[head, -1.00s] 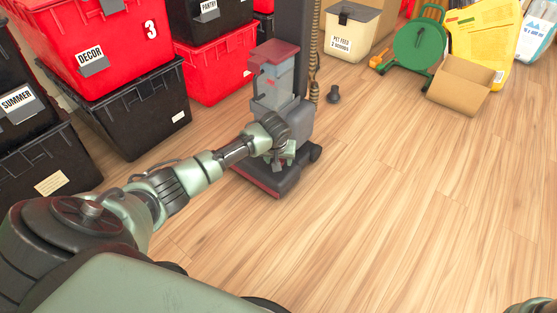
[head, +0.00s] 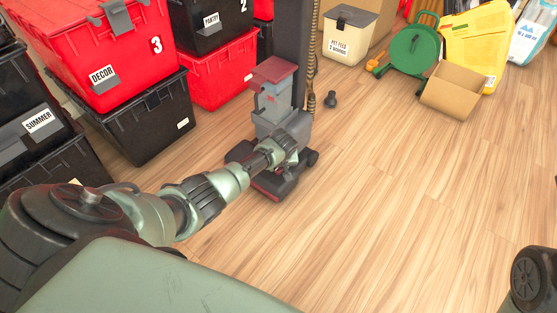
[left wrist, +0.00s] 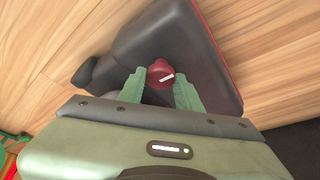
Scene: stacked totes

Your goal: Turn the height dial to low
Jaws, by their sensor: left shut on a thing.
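A grey upright vacuum cleaner (head: 269,122) with a dark red top stands on the wood floor in the head view. The red height dial (left wrist: 160,68) with a white pointer mark is on the dark floor head (left wrist: 197,48) of the vacuum in the left wrist view. The mark points right and slightly up in that picture. My left gripper (left wrist: 161,80) has its two green fingers on either side of the dial and is shut on it. In the head view my left wrist hides the dial. My right gripper is out of view.
Red and black totes (head: 134,110) are stacked at the left, close to my left arm. A pet feed bin (head: 346,38), a green reel (head: 414,52), an open cardboard box (head: 453,92) and a yellow bag (head: 478,40) stand at the back right. The floor at right is clear.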

